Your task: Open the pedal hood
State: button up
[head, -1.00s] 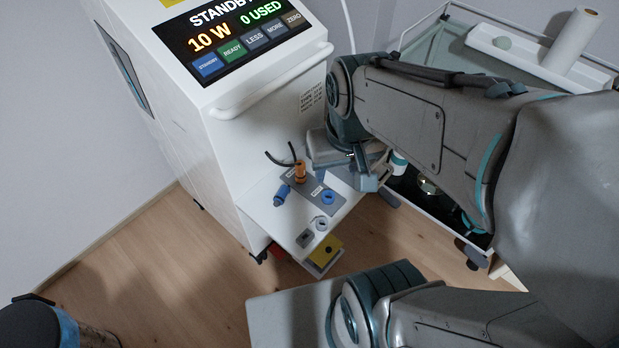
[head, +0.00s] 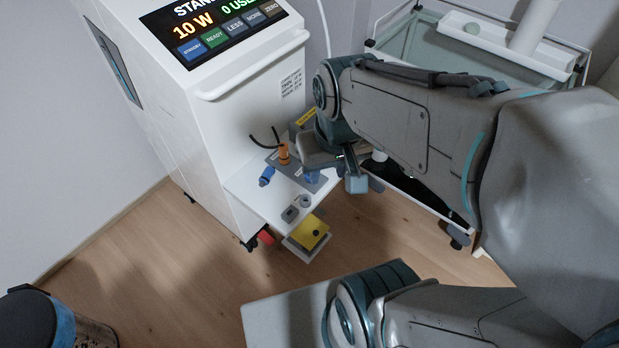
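The likely pedal hood is a yellow, box-like piece with a dark round spot (head: 311,232). It sits low near the floor, just under the front edge of the console's white shelf, with a pale plate below it. Its top looks closed. My gripper (head: 353,176) is above and to the right of it in the picture, near the shelf's right edge and apart from the hood. The arm partly covers the gripper, and its finger gap is too small to judge.
The white console (head: 215,130) has a lit screen and a shelf (head: 255,193) holding a blue connector (head: 266,176), an orange fitting (head: 284,153) and small grey parts. A cart (head: 400,50) stands behind my arm. A dark bin (head: 40,320) is at lower left. Wooden floor is clear between.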

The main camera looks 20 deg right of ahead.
aim_at(311, 230)
jog(key=k, duration=0.2)
jog(key=u, duration=1)
jog(key=i, duration=0.6)
jog(key=z, duration=0.6)
